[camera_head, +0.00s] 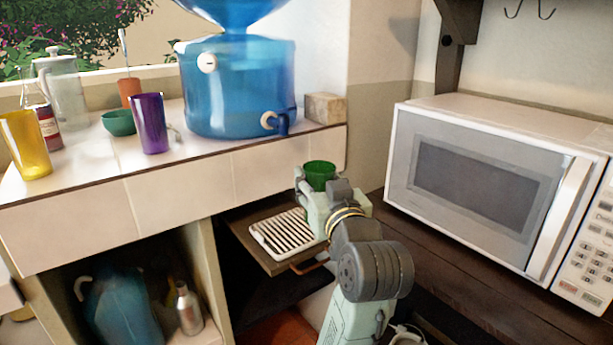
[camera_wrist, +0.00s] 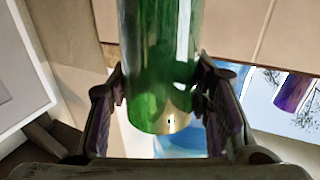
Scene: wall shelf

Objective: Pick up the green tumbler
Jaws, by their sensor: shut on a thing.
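The green tumbler (camera_head: 320,174) shows in the head view at the end of my arm, above the pull-out board, with its rim up. My gripper (camera_head: 318,190) is around it, and its fingers hide most of the tumbler's lower part in that view. In the wrist view the tumbler (camera_wrist: 160,70) stands between the two fingers of my gripper (camera_wrist: 160,105), which are closed on its sides. The tumbler appears held clear of any surface.
A white slotted rack (camera_head: 284,236) lies on the pull-out board below. The tiled counter (camera_head: 180,184) bears a purple tumbler (camera_head: 149,124), a yellow tumbler (camera_head: 25,146), a green bowl (camera_head: 118,122) and a blue water dispenser (camera_head: 236,90). A microwave (camera_head: 490,180) stands at right.

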